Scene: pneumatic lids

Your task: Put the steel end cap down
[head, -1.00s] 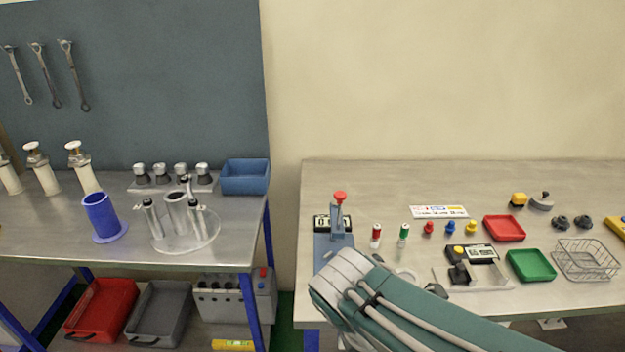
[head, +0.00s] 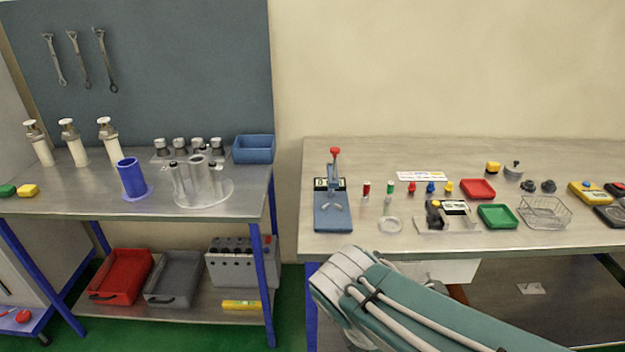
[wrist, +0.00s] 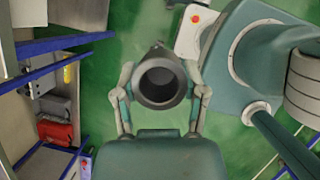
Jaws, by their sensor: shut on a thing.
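The steel end cap (wrist: 160,98) shows in the wrist view as a dark grey, round, hollow piece with its open mouth facing the camera. My gripper (wrist: 160,80) is shut on it, with one finger on each side. The green floor lies behind it. In the head view my gripper and the cap are out of sight; only my green and white arm shows at the bottom.
The left bench (head: 85,195) holds a blue cylinder (head: 131,178), a clear round stand (head: 222,198), several dark-topped pieces and a blue bin (head: 254,149). The right bench (head: 400,152) holds a press (head: 333,205) and trays. Bare surface shows along its back.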

